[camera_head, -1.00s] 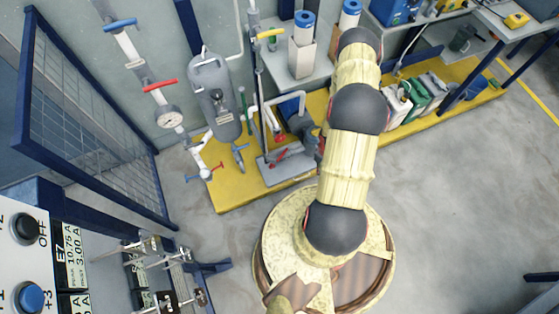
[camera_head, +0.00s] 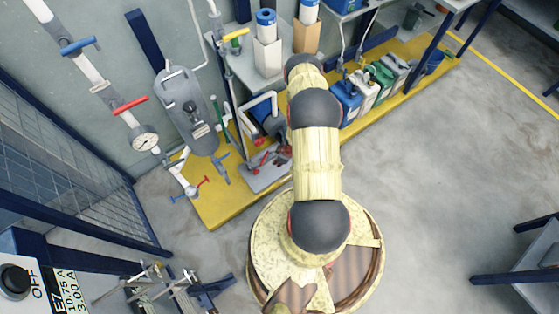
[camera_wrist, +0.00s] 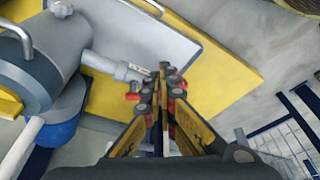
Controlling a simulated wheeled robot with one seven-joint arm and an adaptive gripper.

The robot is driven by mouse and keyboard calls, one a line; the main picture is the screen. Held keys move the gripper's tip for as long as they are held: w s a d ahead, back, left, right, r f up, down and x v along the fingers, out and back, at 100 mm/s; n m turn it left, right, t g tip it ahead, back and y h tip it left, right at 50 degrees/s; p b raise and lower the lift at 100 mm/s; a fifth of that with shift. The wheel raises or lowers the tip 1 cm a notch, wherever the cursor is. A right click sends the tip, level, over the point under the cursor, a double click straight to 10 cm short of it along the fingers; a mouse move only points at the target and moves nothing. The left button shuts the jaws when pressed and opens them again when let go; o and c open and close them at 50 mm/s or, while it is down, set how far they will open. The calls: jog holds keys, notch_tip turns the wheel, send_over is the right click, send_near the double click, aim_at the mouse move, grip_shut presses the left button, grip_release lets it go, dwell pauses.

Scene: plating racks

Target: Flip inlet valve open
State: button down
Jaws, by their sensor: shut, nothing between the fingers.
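Several valve handles show in the head view; I cannot tell which one is the inlet valve. A blue handle (camera_head: 78,45) and a red handle (camera_head: 130,106) sit on the slanted wall pipe above a round gauge (camera_head: 144,139). A yellow handle (camera_head: 236,34) is farther right. Another red-and-blue handle (camera_head: 189,189) is at the pipe's lower end. My gripper (camera_wrist: 164,78) is shut and empty in the wrist view, its tips over or beside the end of a pale pipe (camera_wrist: 110,65) from a grey cylindrical body; contact is unclear. My arm hides the gripper in the head view.
A yellow platform (camera_head: 222,209) carries a grey tank (camera_head: 186,110), a tray (camera_head: 262,182) with red parts, and several canisters. A mesh fence (camera_head: 70,180) stands left, with a control panel (camera_head: 20,285) in front of it. Open floor (camera_head: 430,190) lies to the right.

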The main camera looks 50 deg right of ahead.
aim_at(264, 159)
jog(key=w+f, duration=0.1)
jog(key=w+a+f+b, duration=0.1)
jog(key=w, duration=0.1)
jog(key=w+f+b, duration=0.1)
jog(key=shift+w+a+f, duration=0.2)
jog(key=shift+w+a, duration=0.05)
jog(key=shift+a, duration=0.15)
